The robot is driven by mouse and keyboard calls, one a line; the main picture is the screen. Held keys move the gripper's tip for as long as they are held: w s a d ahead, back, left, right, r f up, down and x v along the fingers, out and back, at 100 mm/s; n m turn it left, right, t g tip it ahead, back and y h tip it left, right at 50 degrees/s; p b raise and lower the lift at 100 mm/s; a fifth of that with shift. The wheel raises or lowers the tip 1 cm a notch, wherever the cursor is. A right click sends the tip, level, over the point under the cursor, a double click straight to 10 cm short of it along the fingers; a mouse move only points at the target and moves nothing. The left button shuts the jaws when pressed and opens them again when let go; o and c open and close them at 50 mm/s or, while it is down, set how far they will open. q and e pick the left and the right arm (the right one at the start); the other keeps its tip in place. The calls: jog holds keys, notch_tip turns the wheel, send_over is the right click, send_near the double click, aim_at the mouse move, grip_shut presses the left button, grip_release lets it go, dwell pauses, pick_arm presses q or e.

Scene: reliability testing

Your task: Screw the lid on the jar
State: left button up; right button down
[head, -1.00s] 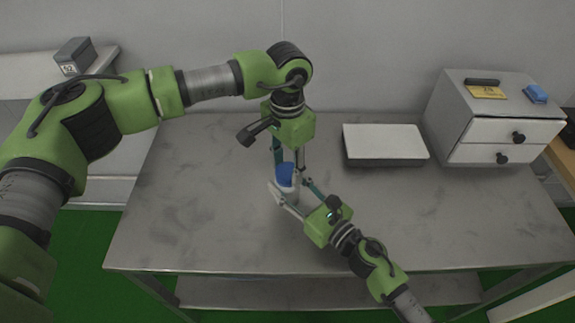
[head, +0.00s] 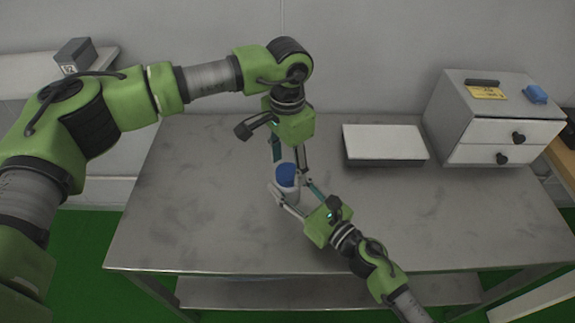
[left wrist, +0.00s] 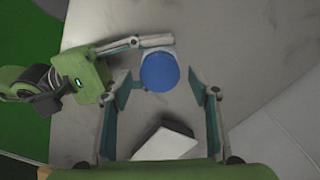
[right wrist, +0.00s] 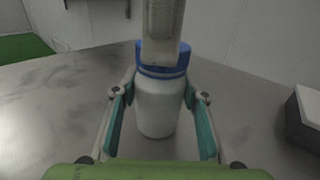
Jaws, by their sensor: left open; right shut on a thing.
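The white jar (right wrist: 158,108) stands upright on the grey table. The blue lid (left wrist: 159,72) sits on top of the jar; I cannot tell how tight it is. My right gripper (head: 288,198) is shut around the jar's body from the front right, with a finger on each side. My left gripper (head: 287,163) points down from above and is open, its fingertips just above and beside the lid with gaps on both sides. In the right wrist view a left finger (right wrist: 161,35) hides part of the lid.
A shallow grey tray (head: 384,160) with a white top lies to the right of the jar. A small drawer cabinet (head: 498,128) with a blue object (head: 535,94) on it stands at the table's back right. The table's left and front right are clear.

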pick_arm(q)
notch_tip(320, 180, up, 4)
jog(key=shift+f, duration=0.2)
jog(key=shift+c, duration=0.4)
